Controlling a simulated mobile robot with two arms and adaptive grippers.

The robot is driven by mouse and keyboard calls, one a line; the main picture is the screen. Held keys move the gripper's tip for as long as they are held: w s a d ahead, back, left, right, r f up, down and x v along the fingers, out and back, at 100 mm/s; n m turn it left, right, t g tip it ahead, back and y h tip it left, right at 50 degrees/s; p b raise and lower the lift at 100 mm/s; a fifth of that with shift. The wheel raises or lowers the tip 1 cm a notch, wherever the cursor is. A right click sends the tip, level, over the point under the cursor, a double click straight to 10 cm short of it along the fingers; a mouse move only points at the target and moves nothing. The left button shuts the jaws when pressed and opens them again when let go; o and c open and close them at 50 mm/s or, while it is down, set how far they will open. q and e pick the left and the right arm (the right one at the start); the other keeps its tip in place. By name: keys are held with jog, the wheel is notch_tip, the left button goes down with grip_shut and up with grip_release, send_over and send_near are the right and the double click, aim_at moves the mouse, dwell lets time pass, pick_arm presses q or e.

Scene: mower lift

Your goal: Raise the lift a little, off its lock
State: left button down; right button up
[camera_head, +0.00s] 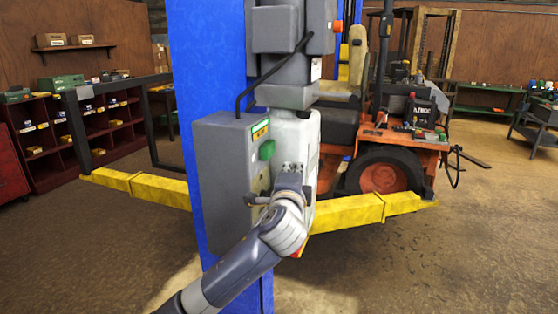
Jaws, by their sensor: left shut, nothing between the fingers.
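The lift has a blue column (186,90) with low yellow arms (160,190) reaching out to both sides. A grey control box (218,160) is fixed to the column. On its front are a green button (267,149) and a yellow warning label (260,131). My left gripper (253,199) is shut and empty, close in front of the lower part of this box face, below the green button. Contact with the box cannot be told. My wrist hides part of the lower box front. My right gripper is out of view.
An orange forklift (405,150) stands behind the lift's right arm. A grey motor unit (290,40) with a black cable sits above the box. Red shelving (45,135) and a dark table frame are at the left. The floor at the right front is clear.

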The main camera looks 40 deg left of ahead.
aim_at(268, 150)
pick_arm(q)
jog(key=a+p, duration=0.1)
jog(key=a, duration=0.1)
jog(key=w+a+p, duration=0.1)
jog(key=a, duration=0.1)
jog(key=shift+a, duration=0.4)
